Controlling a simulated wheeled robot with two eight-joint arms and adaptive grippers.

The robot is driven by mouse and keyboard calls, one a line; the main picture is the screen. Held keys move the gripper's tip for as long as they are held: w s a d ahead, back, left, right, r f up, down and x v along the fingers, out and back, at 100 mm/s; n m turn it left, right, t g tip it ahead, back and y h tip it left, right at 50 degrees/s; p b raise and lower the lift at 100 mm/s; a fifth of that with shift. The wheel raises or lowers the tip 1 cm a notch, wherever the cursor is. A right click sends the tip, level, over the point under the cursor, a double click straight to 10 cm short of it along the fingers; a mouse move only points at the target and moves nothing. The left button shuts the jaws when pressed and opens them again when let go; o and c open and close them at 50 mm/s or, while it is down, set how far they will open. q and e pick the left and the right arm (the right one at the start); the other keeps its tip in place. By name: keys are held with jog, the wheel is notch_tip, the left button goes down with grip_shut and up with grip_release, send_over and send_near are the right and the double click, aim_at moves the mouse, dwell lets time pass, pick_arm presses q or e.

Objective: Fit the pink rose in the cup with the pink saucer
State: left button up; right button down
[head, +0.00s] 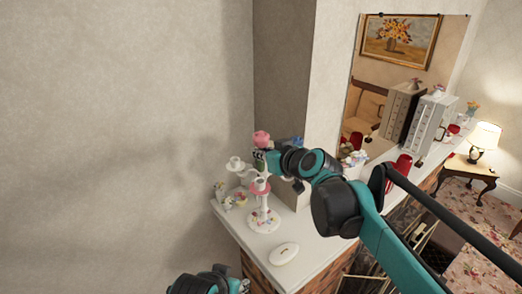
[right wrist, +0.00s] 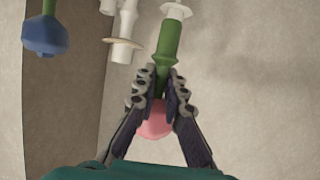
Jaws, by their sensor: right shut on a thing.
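The pink rose (head: 261,138) is held upright in my right gripper (head: 266,158), whose fingers are shut on it. In the right wrist view the rose's pink bloom (right wrist: 153,121) and green stem (right wrist: 168,45) show between the fingers. A white candelabra (head: 263,218) stands on the mantel below. Its cup with the pink saucer (head: 260,188) lies under the rose in the head view. The stem's end appears close to a white holder (right wrist: 176,11) in the right wrist view; whether they touch is unclear. My left gripper (head: 238,286) is low at the bottom edge, partly cut off.
Another white cup (head: 235,163) of the candelabra is left of the rose. A blue rose (head: 297,142) stands behind my right wrist. A white oval dish (head: 284,254) lies in front. Small ornaments (head: 239,199) stand at left. A red vase (head: 402,165) stands farther right.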

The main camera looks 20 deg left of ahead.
aim_at(260, 160)
jog(key=f, duration=0.1)
jog(key=f+b, duration=0.1)
jog(key=f, duration=0.1)
jog(key=shift+w+a, duration=0.3)
jog(key=shift+s+d, duration=0.1)
jog(key=shift+s+d, duration=0.1)
jog(key=shift+b, duration=0.3)
dwell(0.8)
jog(key=shift+f+b, duration=1.25)
jog(key=shift+f, duration=0.5)
